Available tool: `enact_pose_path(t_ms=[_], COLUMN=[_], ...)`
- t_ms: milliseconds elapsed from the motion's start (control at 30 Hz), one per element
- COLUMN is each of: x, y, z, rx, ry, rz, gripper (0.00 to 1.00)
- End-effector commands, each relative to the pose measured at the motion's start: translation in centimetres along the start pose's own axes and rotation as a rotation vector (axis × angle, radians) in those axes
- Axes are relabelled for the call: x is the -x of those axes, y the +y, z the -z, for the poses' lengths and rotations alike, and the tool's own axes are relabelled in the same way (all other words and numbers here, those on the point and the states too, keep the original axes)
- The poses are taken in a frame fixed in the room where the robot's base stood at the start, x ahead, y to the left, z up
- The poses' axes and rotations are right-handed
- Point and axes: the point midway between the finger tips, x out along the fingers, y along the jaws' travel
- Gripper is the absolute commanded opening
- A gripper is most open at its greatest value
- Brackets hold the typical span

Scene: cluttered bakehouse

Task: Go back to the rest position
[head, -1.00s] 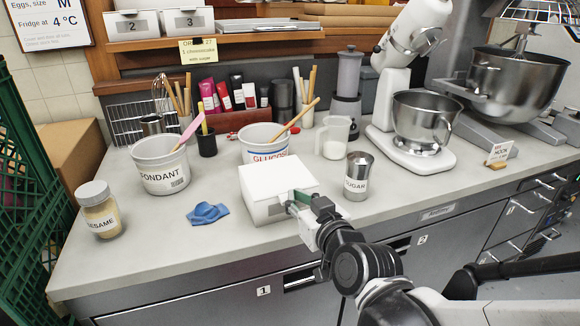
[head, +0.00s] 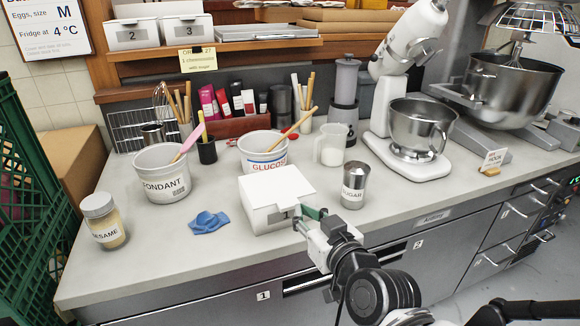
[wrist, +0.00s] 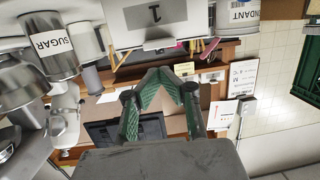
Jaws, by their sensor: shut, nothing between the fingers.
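My gripper (head: 312,216) is at the front right corner of a white lidded box (head: 268,217) on the counter. In the head view its green fingers overlap the box's edge; I cannot tell whether they touch it. In the wrist view the green fingertips (wrist: 163,76) meet with nothing between them. The wrist view is upside down and shows the box's front with a "1" label (wrist: 155,14) beyond the fingers. My gripper holds nothing.
A metal sugar shaker (head: 354,186) stands close right of my gripper. A stand mixer (head: 405,160) is at the right. The counter's front edge is clear.

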Motion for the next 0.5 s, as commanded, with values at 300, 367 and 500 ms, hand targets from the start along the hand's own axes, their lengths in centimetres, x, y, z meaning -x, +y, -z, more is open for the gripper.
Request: enact_pose_path(t_ms=[300,367,500], x=[4.1,4.5,4.7], y=[0.0,0.0,0.2], z=[-2.6,-2.8,-3.1], rx=[0.0,-0.001,-0.003], ry=[0.001,0.001,-0.018], rz=[-0.001,-0.001,0.0], gripper=[0.0,0.0,0.0])
